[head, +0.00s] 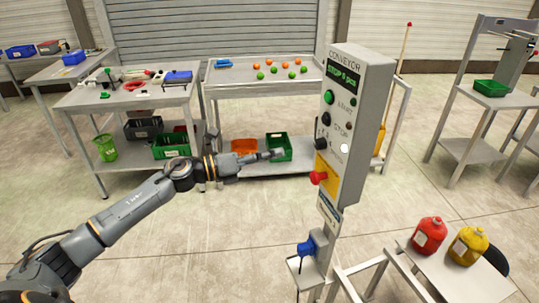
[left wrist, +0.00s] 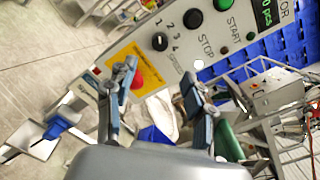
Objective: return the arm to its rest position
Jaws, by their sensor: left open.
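My left arm reaches in from the left in the head view, and its left gripper (head: 272,155) is stretched out just left of the conveyor control box (head: 356,130). The left wrist view shows the left gripper (left wrist: 157,88) open, with nothing between its fingers. The box face carries a green START button, a black STOP button, a numbered knob (head: 322,144) and a red button (head: 318,178) on a yellow plate. The display reads "STOP 0 pcs". In the left wrist view the red button (left wrist: 137,81) shows beside one finger; I cannot tell whether they touch. My right gripper is not visible.
A table (head: 225,87) with orange and green balls stands behind the box. A tool table (head: 70,100) is at the left. A red canister (head: 429,236) and a yellow canister (head: 468,246) stand at the right front. The floor (head: 220,245) below my arm is clear.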

